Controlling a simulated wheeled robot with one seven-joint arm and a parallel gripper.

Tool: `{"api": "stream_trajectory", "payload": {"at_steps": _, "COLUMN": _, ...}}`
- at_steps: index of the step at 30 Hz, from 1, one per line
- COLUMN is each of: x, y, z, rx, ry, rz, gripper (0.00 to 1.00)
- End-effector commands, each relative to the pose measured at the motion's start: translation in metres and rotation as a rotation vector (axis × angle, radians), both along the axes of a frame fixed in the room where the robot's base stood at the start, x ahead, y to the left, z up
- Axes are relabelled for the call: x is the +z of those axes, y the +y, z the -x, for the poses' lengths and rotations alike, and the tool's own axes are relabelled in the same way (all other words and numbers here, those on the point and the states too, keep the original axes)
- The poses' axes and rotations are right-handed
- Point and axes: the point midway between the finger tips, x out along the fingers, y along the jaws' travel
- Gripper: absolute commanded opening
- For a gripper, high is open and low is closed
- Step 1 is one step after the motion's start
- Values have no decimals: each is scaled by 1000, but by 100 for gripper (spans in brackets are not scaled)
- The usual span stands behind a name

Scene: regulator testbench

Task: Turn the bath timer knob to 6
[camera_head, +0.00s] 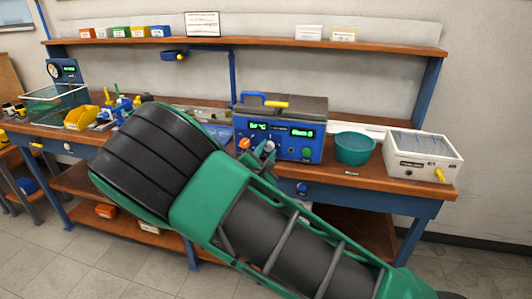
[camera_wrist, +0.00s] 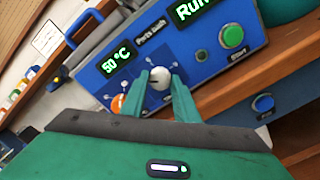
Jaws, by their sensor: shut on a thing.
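The blue parts bath (camera_head: 281,137) stands on the bench, with a dark lid and a blue handle. My gripper (camera_wrist: 160,84) is shut on this knob, one green finger on each side. The dial marks around it are too small to read. In the head view, my gripper (camera_head: 266,153) reaches the bath's front and partly hides the knob.
A green start button (camera_wrist: 232,37) is right of the knob. A teal bowl (camera_head: 355,149) and a white box (camera_head: 422,160) stand right of the bath. The bench edge runs below the panel.

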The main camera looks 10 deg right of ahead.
Motion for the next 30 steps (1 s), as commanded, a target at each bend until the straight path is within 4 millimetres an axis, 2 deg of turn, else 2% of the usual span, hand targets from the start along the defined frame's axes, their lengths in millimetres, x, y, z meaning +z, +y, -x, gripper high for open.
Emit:
{"api": "stream_trajectory", "payload": {"at_steps": 21, "x": -1, "y": 0, "z": 0, "rx": -3, "ry": -300, "rz": -597, "gripper": 5}}
{"api": "stream_trajectory", "payload": {"at_steps": 30, "x": -2, "y": -1, "z": 1, "rx": -4, "ry": -392, "rz": -779, "gripper": 5}}
